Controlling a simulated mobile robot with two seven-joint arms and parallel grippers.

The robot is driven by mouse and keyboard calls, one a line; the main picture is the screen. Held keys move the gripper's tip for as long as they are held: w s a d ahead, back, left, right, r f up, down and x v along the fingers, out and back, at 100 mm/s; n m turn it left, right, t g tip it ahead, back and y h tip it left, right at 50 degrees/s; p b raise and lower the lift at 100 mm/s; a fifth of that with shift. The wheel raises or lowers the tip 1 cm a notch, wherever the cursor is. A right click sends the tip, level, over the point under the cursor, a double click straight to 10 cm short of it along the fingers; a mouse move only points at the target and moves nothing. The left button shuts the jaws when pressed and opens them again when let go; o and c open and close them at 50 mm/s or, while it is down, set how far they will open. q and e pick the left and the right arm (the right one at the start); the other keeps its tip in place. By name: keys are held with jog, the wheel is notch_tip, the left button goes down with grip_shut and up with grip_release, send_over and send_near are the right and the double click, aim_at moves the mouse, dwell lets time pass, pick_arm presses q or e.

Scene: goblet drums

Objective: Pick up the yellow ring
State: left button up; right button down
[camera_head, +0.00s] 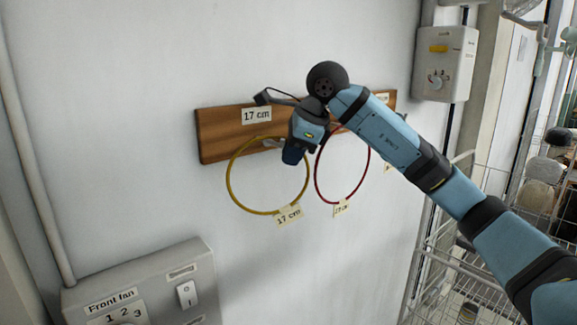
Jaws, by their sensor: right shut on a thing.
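The yellow ring (228,180) is a thin hoop hanging upright against the wall, its top in front of a wooden board (222,137). A "17 cm" tag (289,215) is on its lower edge. My right gripper (276,143) reaches in from the right and is shut on the yellow ring near its top right. The fingertips are small and partly hidden by the gripper's blue body, and a pale piece there may be a finger or the hook. I cannot tell whether the ring still rests on a hook. My left gripper is not in view.
A red ring (369,160) with its own tag hangs just right, close to my gripper. A "17 cm" label (257,115) is on the board. A grey switch box (150,290) is lower left, a control box (445,62) upper right, and a wire rack (450,270) lower right.

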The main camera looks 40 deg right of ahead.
notch_tip(320, 180, up, 7)
jog(key=shift+s+r+b, duration=0.1)
jog(key=shift+s+b, duration=0.05)
jog(key=shift+b, duration=0.2)
pick_arm(q)
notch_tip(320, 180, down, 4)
jog(key=b, duration=0.3)
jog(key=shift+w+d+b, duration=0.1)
jog(key=shift+b, duration=0.25)
pick_arm(e)
jog(key=s+d, duration=0.1)
jog(key=s, duration=1.8)
jog(key=shift+s+d+f, duration=0.25)
jog(key=shift+s, duration=0.05)
